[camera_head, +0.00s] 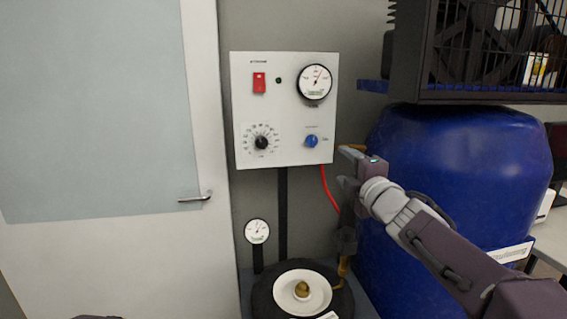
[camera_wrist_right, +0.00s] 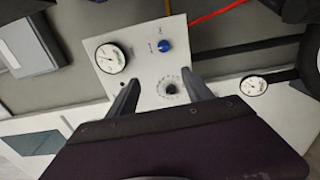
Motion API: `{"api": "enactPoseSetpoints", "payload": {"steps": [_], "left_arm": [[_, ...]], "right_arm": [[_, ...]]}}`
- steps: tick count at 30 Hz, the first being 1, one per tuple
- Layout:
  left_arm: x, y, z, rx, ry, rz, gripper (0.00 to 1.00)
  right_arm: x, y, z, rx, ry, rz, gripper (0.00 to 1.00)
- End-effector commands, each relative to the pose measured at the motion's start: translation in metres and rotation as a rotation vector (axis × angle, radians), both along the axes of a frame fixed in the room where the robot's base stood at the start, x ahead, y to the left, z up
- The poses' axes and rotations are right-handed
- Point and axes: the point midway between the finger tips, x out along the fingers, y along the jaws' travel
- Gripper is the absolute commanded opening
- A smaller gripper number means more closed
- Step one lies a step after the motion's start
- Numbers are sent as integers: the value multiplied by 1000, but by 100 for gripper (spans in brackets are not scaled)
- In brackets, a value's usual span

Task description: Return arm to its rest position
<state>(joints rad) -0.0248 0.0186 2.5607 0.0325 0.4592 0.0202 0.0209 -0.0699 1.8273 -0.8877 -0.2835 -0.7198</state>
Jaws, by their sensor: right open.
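My right arm comes in from the lower right in the head view. Its gripper (camera_head: 347,172) is in front of the blue barrel's left side, just right of and below the white control panel (camera_head: 285,115). In the right wrist view the two fingers of the right gripper (camera_wrist_right: 165,90) stand apart with nothing between them, and the panel (camera_wrist_right: 145,60) shows beyond. The panel carries a red switch (camera_head: 259,83), a round gauge (camera_head: 314,82), a black dial (camera_head: 261,143) and a blue knob (camera_head: 311,141). My left gripper does not show.
A large blue barrel (camera_head: 455,175) stands at the right under a dark caged unit (camera_head: 475,45). A pump with a white round top (camera_head: 287,293) and a small gauge (camera_head: 257,231) are below the panel. A red hose (camera_head: 328,190) hangs by the gripper. A door (camera_head: 110,110) is at left.

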Motion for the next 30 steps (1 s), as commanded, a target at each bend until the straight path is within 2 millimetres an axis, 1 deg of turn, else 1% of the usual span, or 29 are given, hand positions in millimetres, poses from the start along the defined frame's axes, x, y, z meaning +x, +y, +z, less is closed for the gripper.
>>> {"api": "enactPoseSetpoints", "payload": {"steps": [1, 2, 5, 7, 11, 14, 15, 16, 17, 18, 20, 21, 23, 24, 27, 30], "left_arm": [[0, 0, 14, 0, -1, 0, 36], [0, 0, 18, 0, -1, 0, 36], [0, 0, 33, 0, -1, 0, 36], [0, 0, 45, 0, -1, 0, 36], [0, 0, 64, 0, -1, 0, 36], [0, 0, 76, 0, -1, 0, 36], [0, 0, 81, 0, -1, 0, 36], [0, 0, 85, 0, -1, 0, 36], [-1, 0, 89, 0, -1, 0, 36], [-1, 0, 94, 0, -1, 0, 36], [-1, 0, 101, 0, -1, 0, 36], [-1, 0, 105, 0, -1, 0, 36], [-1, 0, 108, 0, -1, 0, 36], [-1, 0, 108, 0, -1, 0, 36], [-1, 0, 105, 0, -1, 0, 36], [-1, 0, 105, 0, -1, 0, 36]], "right_arm": [[1, 2, 9, 0, 10, 3, 59], [2, 2, 9, 1, 18, 5, 59], [3, 4, -1, 22, 71, 4, 59], [2, 2, -16, 58, 134, -11, 59], [-5, -8, -62, 183, 304, -87, 59], [-19, -18, -103, 302, 448, -171, 59], [-28, -22, -121, 354, 512, -213, 59], [-35, -25, -134, 396, 560, -247, 59], [-44, -28, -149, 441, 613, -286, 59], [-58, -32, -169, 503, 687, -345, 59], [-87, -38, -202, 610, 811, -457, 59], [-112, -41, -225, 689, 897, -548, 59], [-152, -43, -259, 807, 1022, -698, 59], [-179, -43, -278, 881, 1092, -800, 59], [-234, -39, -310, 1033, 1217, -1025, 59], [-269, -33, -321, 1152, 1281, -1203, 59]]}}
